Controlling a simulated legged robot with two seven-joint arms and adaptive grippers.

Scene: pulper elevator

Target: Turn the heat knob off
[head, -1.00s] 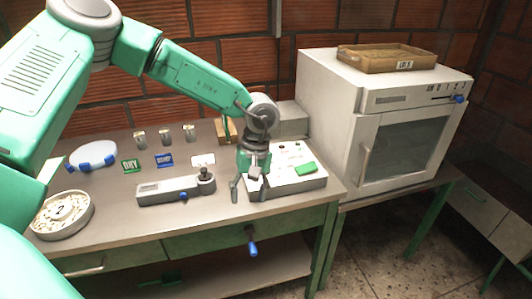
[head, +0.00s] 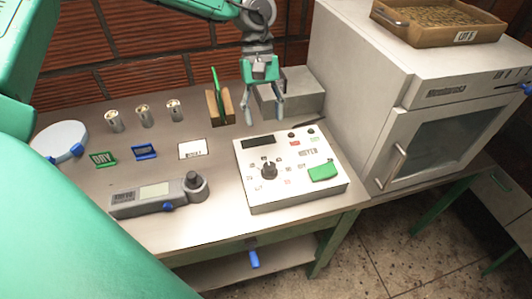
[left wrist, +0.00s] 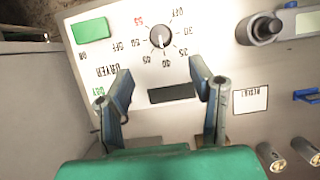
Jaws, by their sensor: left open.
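The heat knob (head: 269,171) is a dark round dial on the white dryer control panel (head: 290,197). In the left wrist view the knob (left wrist: 160,37) has a pale pointer and a ring of printed numbers, with OFF at the ring's upper right and a red mark at upper left. My left gripper (head: 264,118) is open and empty above the panel's far edge, apart from the knob. In the left wrist view its two fingers (left wrist: 163,90) stand apart on either side of the dark display, with the knob beyond them. My right gripper is not in view.
A green button (head: 323,173) sits on the panel's right. A grey box (head: 290,92) and a wooden holder (head: 220,107) stand behind it. A handheld meter (head: 160,194) lies left of the panel. A white oven (head: 375,100) stands right, a tray (head: 440,22) on top.

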